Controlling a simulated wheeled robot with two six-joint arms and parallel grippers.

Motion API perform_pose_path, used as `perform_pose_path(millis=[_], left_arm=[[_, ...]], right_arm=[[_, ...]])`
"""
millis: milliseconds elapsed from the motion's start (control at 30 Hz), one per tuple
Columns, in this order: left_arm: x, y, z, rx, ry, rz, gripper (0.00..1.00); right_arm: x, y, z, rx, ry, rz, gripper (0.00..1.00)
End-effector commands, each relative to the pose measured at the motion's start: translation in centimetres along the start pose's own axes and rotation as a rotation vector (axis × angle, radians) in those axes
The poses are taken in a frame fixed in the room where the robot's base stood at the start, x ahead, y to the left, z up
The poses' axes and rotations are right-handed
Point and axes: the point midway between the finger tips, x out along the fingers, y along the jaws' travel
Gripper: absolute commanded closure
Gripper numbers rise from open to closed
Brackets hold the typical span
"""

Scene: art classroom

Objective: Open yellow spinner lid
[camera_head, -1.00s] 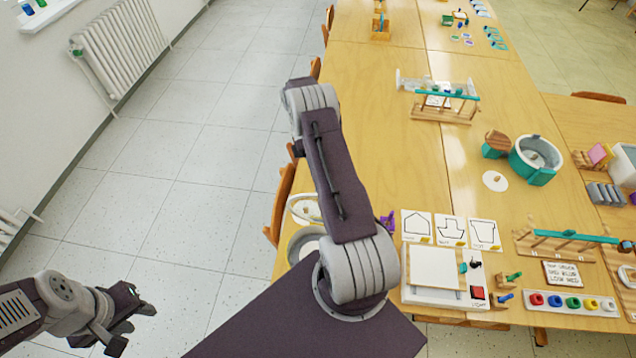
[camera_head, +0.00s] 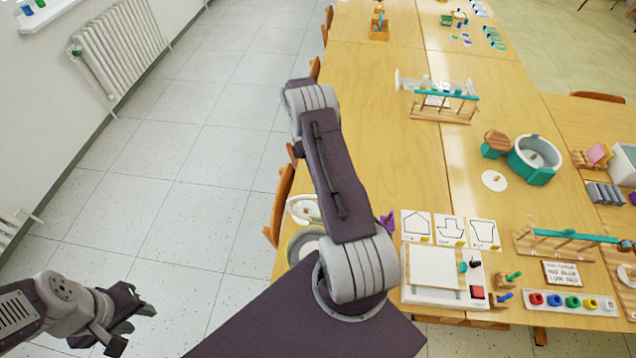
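No plainly yellow spinner shows. A pale round bowl (camera_head: 299,243) at the table's left edge is partly hidden behind my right arm. A pale ring-like round piece (camera_head: 302,209) lies just beyond it; I cannot tell whether it is a lid. A teal round drum (camera_head: 537,158) with a pale inside stands open on the right, with a white disc (camera_head: 494,181) bearing a small yellowish piece beside it. My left gripper (camera_head: 130,327) is low at the left above the floor, far from the table and apparently empty; its finger opening is unclear. My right gripper is out of view.
The long wooden table (camera_head: 390,150) holds a white board box (camera_head: 435,268), drawing cards (camera_head: 450,230), a paint-pot tray (camera_head: 570,302) and wooden racks. Chairs (camera_head: 281,205) line its left edge. The tiled floor (camera_head: 200,190) is open, with a radiator (camera_head: 118,50) by the wall.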

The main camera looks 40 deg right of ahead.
Motion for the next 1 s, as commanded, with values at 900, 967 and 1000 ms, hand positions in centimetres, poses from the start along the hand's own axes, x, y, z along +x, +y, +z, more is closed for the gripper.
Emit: perform_pose_path(millis=[900,967,1000], left_arm=[[0.11,0.0,0.02,0.0,0.0,0.0,0.64],[-0.02,0.0,0.0,0.0,0.0,0.0,0.64],[-0.13,0.0,-0.01,0.0,0.0,0.0,0.64]], right_arm=[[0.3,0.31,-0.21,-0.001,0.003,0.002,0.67],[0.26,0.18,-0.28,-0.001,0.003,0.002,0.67],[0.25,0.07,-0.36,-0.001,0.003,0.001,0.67]])
